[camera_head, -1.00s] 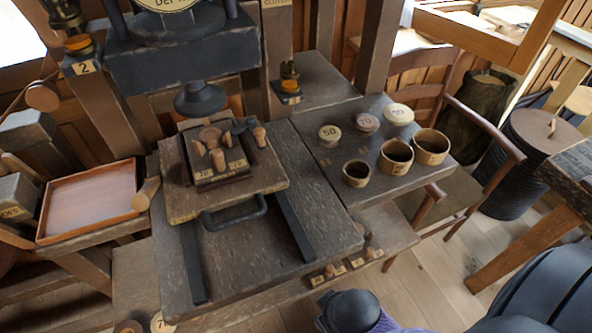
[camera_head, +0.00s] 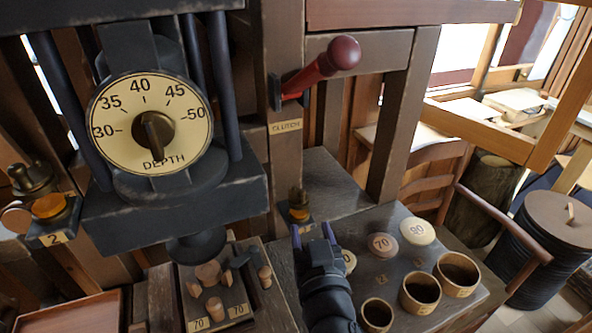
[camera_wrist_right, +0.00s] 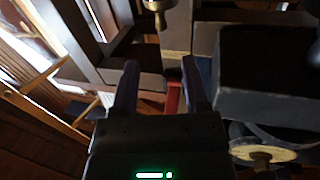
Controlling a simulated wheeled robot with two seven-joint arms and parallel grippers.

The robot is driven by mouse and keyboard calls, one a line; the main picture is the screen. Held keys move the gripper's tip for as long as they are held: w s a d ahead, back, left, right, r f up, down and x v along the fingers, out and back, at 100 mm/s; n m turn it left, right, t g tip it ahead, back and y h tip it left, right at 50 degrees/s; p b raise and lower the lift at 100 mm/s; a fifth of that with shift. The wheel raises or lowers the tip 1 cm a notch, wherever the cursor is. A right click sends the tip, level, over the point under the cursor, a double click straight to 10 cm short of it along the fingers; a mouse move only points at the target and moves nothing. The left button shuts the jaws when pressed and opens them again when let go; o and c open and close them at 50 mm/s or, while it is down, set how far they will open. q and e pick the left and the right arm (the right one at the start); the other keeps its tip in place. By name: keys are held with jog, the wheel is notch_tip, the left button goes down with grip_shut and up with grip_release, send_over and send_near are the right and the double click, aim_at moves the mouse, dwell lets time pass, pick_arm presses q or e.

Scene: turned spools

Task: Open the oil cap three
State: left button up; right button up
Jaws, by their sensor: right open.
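A brass oil cap (camera_head: 298,197) stands over an amber cup on a small dark block (camera_head: 288,222), at the foot of the post under the clutch lever. Its number is not readable here. My right gripper (camera_head: 312,235) is open and empty, just in front of the cap, and does not touch it as far as I can tell. In the right wrist view the open fingers (camera_wrist_right: 160,75) have nothing between them close up, and a brass piece (camera_wrist_right: 157,8), likely this cap, shows at the top edge. My left gripper is not in view.
A red clutch lever (camera_head: 322,65) juts above. The press with the depth dial (camera_head: 150,122) stands to the left, with another oiler (camera_head: 48,207) labelled 2. Several round lids (camera_head: 417,230) and wooden cups (camera_head: 420,292) stand on the bench at the right.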

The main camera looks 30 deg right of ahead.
aim_at(302, 196)
jog(key=x, duration=1)
jog(key=shift+r+p, duration=0.2)
jog(key=shift+p, duration=0.2)
grip_shut()
